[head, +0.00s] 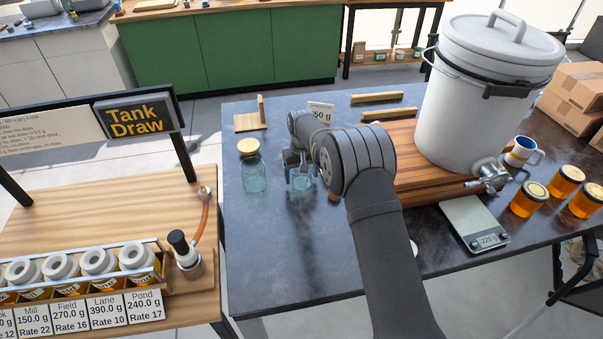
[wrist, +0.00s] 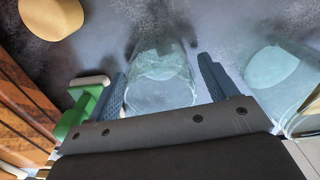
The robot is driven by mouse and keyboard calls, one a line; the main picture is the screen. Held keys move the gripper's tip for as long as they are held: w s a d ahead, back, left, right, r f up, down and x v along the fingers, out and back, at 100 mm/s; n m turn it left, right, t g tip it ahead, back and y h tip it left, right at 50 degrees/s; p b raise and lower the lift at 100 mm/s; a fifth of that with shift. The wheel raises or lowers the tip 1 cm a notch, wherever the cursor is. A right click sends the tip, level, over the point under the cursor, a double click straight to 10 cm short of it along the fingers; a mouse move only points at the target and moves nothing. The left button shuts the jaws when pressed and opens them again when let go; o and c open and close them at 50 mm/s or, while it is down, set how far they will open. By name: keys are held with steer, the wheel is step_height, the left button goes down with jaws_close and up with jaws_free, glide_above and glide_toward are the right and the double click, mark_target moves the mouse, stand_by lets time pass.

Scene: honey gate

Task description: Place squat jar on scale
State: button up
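The squat jar, a clear empty glass (head: 302,183), stands on the dark table. It also shows in the wrist view (wrist: 160,80), upright between my two fingers. My gripper (head: 301,170) is down at the jar, its fingers (wrist: 168,85) apart on either side of the glass. A small gap shows at the right finger; whether the left one touches is unclear.
A taller glass jar with a yellow lid (head: 250,172) stands just left. A big white tank (head: 485,105) with a tap (head: 490,178) sits on a wooden stand behind the scale. Orange honey jars (head: 528,199) and a mug (head: 523,151) stand right of it. My arm spans the middle.

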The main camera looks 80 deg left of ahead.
steer(key=shift+o, duration=0.4)
steer(key=shift+r, duration=0.1)
step_height(320, 180, up, 11)
steer(key=shift+r, duration=0.6)
steer(key=shift+c, duration=0.8)
